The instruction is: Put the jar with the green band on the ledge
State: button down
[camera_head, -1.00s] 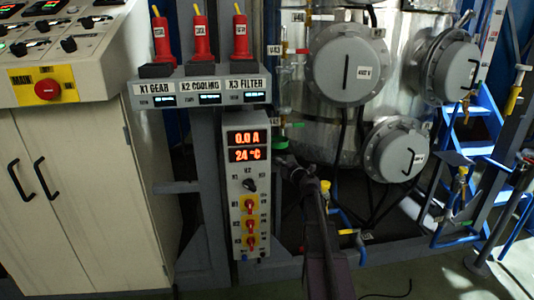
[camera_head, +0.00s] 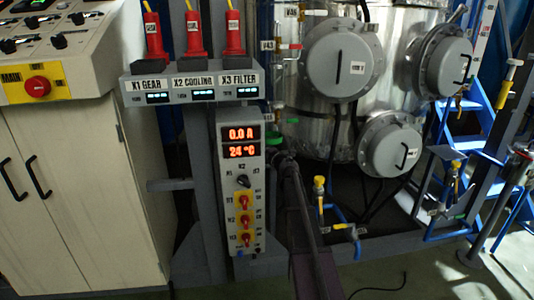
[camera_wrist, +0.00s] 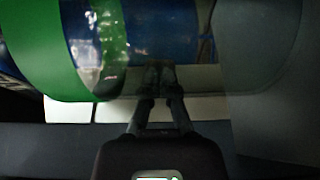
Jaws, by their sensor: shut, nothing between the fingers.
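The jar with the green band (camera_wrist: 62,45) fills the upper left of the wrist view, close to the camera. It looks clear, with blue and dark shapes showing through it. In the head view only a small green patch, likely its band (camera_head: 275,137), shows just right of the display column. My gripper (camera_wrist: 158,72) is shut and empty, its fingertips in front of the jar's clear wall; touching or apart I cannot tell. In the head view my gripper (camera_head: 281,156) is small and dark, just below the green patch. I cannot make out the ledge for certain.
A display column (camera_head: 240,190) with red knobs stands just left of my arm. A silver tank (camera_head: 315,125) with round grey covers (camera_head: 341,60) is behind and right. Pipes with yellow valves (camera_head: 319,186) are right of my arm. A dark grey rounded surface (camera_wrist: 262,45) is right in the wrist view.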

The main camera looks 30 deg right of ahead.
jog(key=shift+w+a, duration=0.1)
jog(key=shift+w, duration=0.4)
jog(key=shift+s+d, duration=0.6)
jog(key=shift+d, duration=0.25)
